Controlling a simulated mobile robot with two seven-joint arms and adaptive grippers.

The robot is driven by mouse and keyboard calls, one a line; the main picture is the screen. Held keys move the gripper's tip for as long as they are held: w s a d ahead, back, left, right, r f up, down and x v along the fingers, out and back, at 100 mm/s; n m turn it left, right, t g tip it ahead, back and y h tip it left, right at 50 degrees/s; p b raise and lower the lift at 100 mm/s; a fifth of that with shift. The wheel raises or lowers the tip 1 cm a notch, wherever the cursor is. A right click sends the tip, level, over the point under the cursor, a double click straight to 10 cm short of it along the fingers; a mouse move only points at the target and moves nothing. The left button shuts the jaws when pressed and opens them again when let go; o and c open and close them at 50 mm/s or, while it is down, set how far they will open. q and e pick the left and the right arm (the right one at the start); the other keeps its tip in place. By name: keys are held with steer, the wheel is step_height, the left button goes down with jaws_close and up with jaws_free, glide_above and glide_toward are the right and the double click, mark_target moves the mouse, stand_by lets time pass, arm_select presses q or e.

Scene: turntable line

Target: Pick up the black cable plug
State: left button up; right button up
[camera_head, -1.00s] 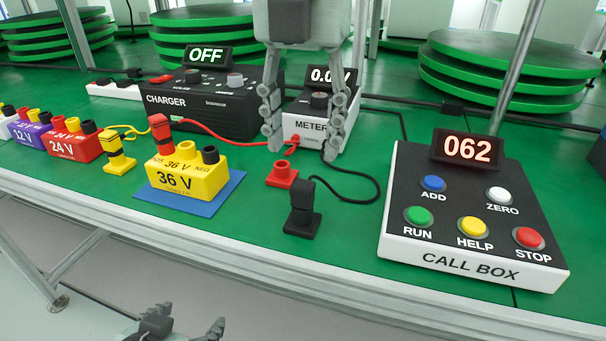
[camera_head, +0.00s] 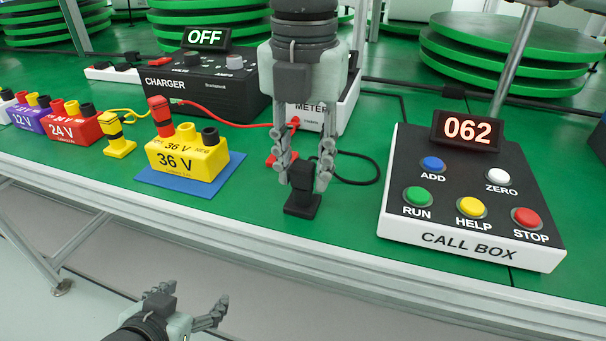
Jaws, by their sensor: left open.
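The black cable plug (camera_head: 302,177) stands upright on the green table, left of the call box, its black cable curving away behind it to the right. My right gripper (camera_head: 304,185) points straight down over it, with one finger on each side of the plug's upper part. The fingers look close to its sides, but I cannot tell whether they press on it. The plug's base rests on the table. My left gripper (camera_head: 193,308) is open and empty, low in the picture in front of the table edge.
The call box (camera_head: 470,205) stands right of the plug. The yellow 36 V block (camera_head: 183,157) on a blue mat (camera_head: 225,172) is to the left. The meter (camera_head: 349,98) and a red socket piece (camera_head: 272,161) are behind, partly hidden by my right gripper. The charger (camera_head: 205,98) stands further back.

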mark_target(303, 161)
steer(key=c, duration=0.6)
steer(key=shift+r, duration=0.1)
steer(key=shift+r, duration=0.25)
step_height(303, 161, up, 4)
steer(key=shift+f, duration=0.2)
arm_select(q)
steer(key=shift+s+a+f+g+y, duration=0.3)
steer(key=shift+s+a+f+g, duration=0.35)
steer(key=shift+s+a, duration=0.15)
arm_select(e)
steer(key=s+a+r, duration=0.3)
steer(key=a+r, duration=0.3)
steer(key=a, duration=0.5)
steer(key=shift+a+r, duration=0.2)
steer(key=shift+r, duration=0.15)
